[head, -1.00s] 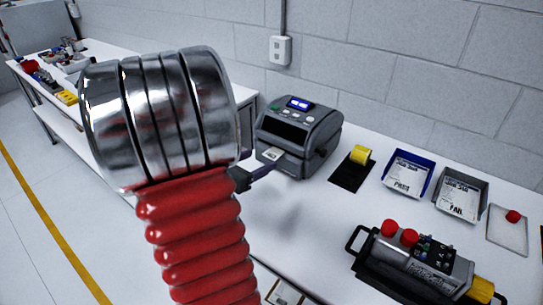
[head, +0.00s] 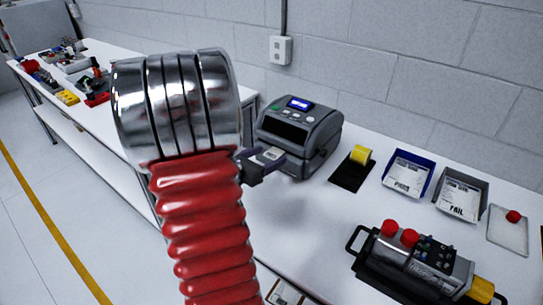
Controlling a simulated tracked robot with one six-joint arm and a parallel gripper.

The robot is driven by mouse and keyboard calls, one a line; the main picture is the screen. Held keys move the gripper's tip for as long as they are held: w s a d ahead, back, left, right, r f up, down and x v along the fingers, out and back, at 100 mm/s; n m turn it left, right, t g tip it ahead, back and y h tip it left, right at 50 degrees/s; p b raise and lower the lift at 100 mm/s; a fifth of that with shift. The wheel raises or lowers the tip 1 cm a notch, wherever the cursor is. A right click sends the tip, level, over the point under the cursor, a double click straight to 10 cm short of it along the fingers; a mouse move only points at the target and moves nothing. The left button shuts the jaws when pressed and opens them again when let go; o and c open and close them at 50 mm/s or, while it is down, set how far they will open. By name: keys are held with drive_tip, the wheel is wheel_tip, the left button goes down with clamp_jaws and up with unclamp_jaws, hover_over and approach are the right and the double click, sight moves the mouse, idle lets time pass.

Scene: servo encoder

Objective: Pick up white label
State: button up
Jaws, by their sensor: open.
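The white label (head: 272,154) pokes out of the front slot of the grey label printer (head: 298,134), which stands on the white bench against the wall. My gripper (head: 271,163) is at the printer's front, with its dark fingers open around or just in front of the label. I cannot tell whether either finger touches it. My red ribbed arm and its metal joint fill the left middle and hide part of the bench and the gripper's base.
Right of the printer are a yellow roll (head: 360,155) on a black plate, a blue tray (head: 408,173) and a grey tray (head: 461,193). A device with red knobs (head: 415,262) lies at the front right. Bare bench (head: 315,215) lies between it and the printer.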

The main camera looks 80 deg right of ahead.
drive_tip(key=c, duration=1.2)
drive_tip(key=shift+o, duration=0.2)
